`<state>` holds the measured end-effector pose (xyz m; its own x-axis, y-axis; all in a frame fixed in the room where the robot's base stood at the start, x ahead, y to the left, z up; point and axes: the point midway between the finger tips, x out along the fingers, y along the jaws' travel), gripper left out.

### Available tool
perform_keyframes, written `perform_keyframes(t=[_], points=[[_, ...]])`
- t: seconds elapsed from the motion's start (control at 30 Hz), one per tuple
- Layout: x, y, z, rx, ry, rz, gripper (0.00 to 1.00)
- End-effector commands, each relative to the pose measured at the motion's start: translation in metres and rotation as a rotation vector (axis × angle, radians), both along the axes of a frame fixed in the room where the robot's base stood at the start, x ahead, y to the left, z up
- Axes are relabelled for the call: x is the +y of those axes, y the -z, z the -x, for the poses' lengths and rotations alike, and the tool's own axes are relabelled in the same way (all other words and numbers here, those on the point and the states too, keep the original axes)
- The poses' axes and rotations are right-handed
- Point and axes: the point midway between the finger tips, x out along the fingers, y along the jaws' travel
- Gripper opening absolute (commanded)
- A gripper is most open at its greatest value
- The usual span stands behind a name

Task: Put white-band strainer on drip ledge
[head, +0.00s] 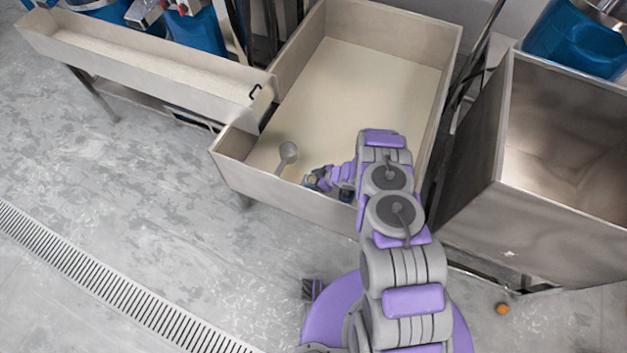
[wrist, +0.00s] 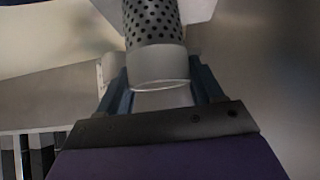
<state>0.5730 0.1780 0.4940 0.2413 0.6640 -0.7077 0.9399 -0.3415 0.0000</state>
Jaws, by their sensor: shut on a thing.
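The white-band strainer (wrist: 157,62) is a dark perforated cylinder with a pale, smooth band at its near end. My gripper (wrist: 160,84) is shut on it at the band, with a blue finger on each side. The perforated part extends away beyond the fingertips, and its far end is cut off by the top of the wrist view. In the head view my gripper (head: 317,183) is low, by the front wall of the large basin, and I cannot make out the strainer there. I cannot tell which surface is the drip ledge.
The large metal basin (head: 365,75) has a pale floor. A grey round-headed scoop-like item (head: 288,152) is in its front left corner. A long narrow trough (head: 150,62) joins at left. A deep metal bin (head: 560,150) stands right. A floor grate (head: 100,285) runs at lower left.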

Motion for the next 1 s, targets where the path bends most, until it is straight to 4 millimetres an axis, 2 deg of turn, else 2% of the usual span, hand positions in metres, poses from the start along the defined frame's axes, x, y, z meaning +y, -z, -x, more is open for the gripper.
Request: perform_keyframes(t=[0.1,0.13,0.37,0.4,0.73,0.87,1.0], points=[[-0.001,0.001,0.000,0.000,0.000,-0.001,0.15],[-0.001,0.001,0.000,0.001,0.000,-0.001,0.67],[-0.002,0.000,0.000,0.000,0.000,-0.003,0.89],[-0.002,0.000,0.000,0.000,0.000,-0.003,0.92],[-0.004,-0.004,0.001,0.001,0.001,-0.001,0.92],[-0.016,-0.018,0.005,0.003,0.004,-0.001,0.92],[-0.036,-0.041,0.010,-0.001,0.006,-0.003,0.92]])
